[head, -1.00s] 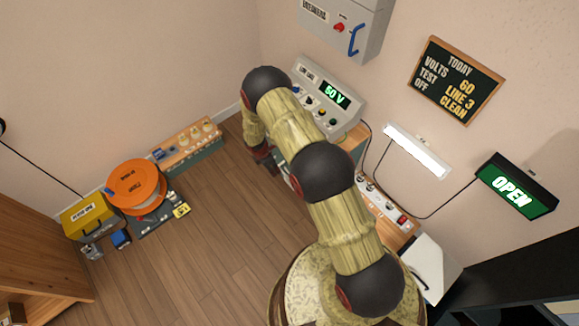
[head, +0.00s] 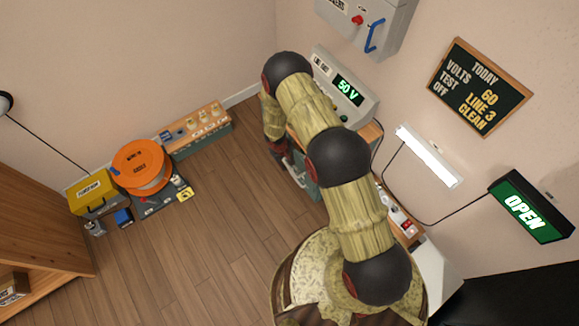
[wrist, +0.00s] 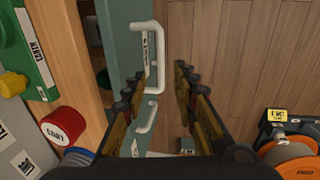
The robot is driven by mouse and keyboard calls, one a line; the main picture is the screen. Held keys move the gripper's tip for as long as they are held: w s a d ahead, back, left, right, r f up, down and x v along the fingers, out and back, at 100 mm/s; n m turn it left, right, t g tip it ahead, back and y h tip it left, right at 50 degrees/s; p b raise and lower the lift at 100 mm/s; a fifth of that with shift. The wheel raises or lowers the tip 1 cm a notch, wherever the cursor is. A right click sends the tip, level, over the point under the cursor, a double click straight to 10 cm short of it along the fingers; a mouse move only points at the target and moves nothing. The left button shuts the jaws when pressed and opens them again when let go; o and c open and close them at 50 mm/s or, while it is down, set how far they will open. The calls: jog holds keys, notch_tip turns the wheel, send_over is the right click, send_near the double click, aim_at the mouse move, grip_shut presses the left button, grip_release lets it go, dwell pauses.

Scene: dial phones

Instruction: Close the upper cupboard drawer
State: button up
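The teal cupboard (head: 312,190) with a wooden top stands against the right wall, partly hidden behind my arm. In the wrist view its teal front (wrist: 122,45) carries a white bar handle (wrist: 157,50), with a second white handle (wrist: 149,115) below it in the picture. A white handle also shows in the head view (head: 297,174). I cannot tell clearly how far the upper drawer stands out. My gripper (wrist: 161,80) is open, with one finger over the teal front and the other over the floor. The upper handle lies between the fingers in the picture; contact cannot be told.
On the cupboard top are a meter console (head: 346,90) and, in the wrist view, a red-capped jar (wrist: 62,125). An orange cable reel (head: 140,162) and a yellow toolbox (head: 92,187) stand on the floor to the left. The wooden floor between is clear.

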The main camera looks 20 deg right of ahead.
aim_at(290, 168)
jog(key=f, duration=0.2)
jog(key=f+b, duration=0.1)
jog(key=f, duration=0.1)
jog(key=d+f, duration=0.1)
jog(key=f, duration=0.1)
jog(key=shift+w+d+f+b, duration=0.1)
jog(key=shift+w+f+b, duration=0.05)
jog(key=shift+f+b, duration=0.25)
jog(key=shift+c, duration=0.8)
grip_shut()
